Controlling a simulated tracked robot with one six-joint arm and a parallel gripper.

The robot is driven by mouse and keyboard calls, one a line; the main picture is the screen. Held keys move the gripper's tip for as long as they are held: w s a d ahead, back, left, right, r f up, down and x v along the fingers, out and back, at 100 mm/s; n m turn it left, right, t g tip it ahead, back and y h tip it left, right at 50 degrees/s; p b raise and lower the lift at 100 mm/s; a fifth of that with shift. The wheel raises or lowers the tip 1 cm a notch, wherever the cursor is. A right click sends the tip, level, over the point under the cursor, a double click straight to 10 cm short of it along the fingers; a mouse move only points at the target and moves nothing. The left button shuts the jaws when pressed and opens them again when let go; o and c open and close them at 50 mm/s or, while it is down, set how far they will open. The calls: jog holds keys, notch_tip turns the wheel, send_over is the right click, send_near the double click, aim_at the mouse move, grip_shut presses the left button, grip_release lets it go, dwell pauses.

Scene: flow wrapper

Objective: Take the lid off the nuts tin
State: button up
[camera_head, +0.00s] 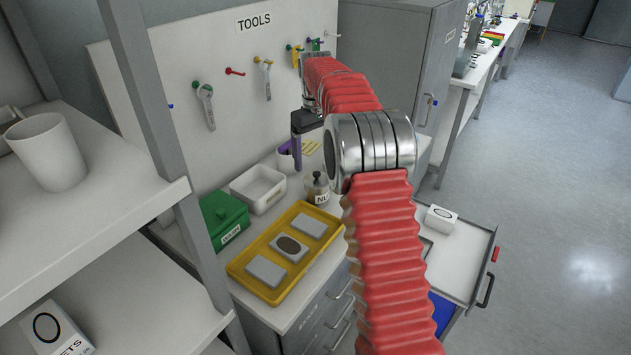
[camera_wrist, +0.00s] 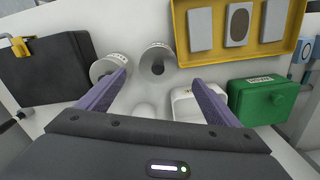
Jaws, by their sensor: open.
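The nuts tin (camera_head: 318,197) stands on the bench behind the yellow tray, its label partly cut off by my arm. Its lid (camera_head: 317,181) is on, with a dark knob on top. In the wrist view the tin (camera_wrist: 158,68) shows from above, its dark knob (camera_wrist: 158,67) facing me. My gripper (camera_head: 296,163) is open and empty, above the bench near the tin. In the wrist view my gripper (camera_wrist: 160,78) has its purple fingers spread, with the tin just beyond and between the tips. The fingers look apart from the tin.
A similar round tin (camera_wrist: 104,68) stands beside it, partly behind my left finger. A white bin (camera_head: 248,183), a green box (camera_head: 222,218) and a yellow tray (camera_head: 250,285) of blocks stand close by. A dark case (camera_wrist: 45,70) is at left. An open drawer (camera_head: 455,262) juts out.

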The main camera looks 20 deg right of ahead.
aim_at(317, 173)
jog(key=shift+f, duration=0.85)
jog(key=shift+d+f, duration=0.15)
jog(key=shift+f, duration=1.15)
jog(key=shift+d+f, duration=0.1)
jog(key=shift+f, duration=1.2)
jog(key=c, duration=1.1)
notch_tip(317, 173, up, 10)
jog(key=shift+r, duration=0.1)
